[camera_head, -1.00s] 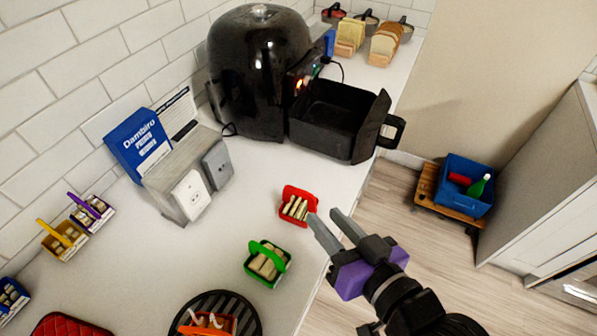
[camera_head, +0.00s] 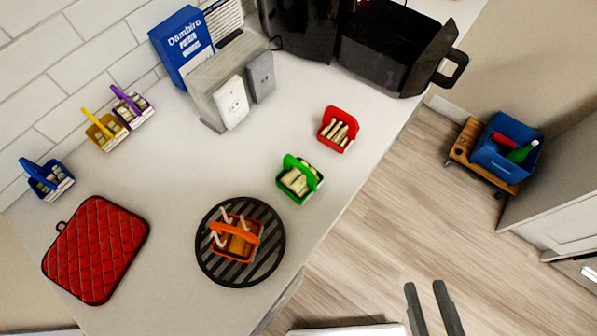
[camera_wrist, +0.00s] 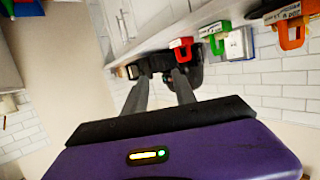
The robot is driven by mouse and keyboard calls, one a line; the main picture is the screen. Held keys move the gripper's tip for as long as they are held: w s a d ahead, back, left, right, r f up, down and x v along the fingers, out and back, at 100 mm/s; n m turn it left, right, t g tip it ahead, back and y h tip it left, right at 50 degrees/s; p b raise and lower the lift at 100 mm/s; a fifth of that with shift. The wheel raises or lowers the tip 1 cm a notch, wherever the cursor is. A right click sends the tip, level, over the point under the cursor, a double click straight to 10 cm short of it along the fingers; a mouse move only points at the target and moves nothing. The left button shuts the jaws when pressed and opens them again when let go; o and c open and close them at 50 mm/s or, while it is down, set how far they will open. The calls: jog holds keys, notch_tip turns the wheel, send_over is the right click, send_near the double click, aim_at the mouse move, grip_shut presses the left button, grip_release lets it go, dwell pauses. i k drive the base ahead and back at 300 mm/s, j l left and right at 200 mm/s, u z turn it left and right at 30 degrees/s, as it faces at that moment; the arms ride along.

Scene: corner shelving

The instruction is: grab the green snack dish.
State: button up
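The green snack dish (camera_head: 297,180) is a small basket with a raised green handle and pale sticks inside. It stands upright on the white counter near its front edge, between the red dish and the black round grate. It also shows, small, in the wrist view (camera_wrist: 213,30), along the top. My gripper (camera_head: 424,286) is at the bottom of the head view, over the floor area, right of and well apart from the dish. Its two grey fingers are apart with nothing between them, as the wrist view (camera_wrist: 160,80) also shows.
A red dish (camera_head: 338,130) stands just behind the green one. An orange dish (camera_head: 236,239) sits on the black grate (camera_head: 212,270). A red quilted pad (camera_head: 95,250) lies left. A black air fryer drawer (camera_head: 395,50) juts out behind. A blue crate (camera_head: 507,146) is on the floor cart.

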aim_at(298, 179)
jog(key=l+u, duration=0.25)
jog(key=u, duration=0.15)
jog(key=i+l+u, duration=0.1)
jog(key=l+u, duration=0.15)
jog(key=u, duration=0.15)
jog(key=l+u, duration=0.15)
jog(key=l, duration=0.8)
jog(key=k+l+u, duration=0.2)
jog(key=l, duration=0.75)
jog(key=i, duration=0.05)
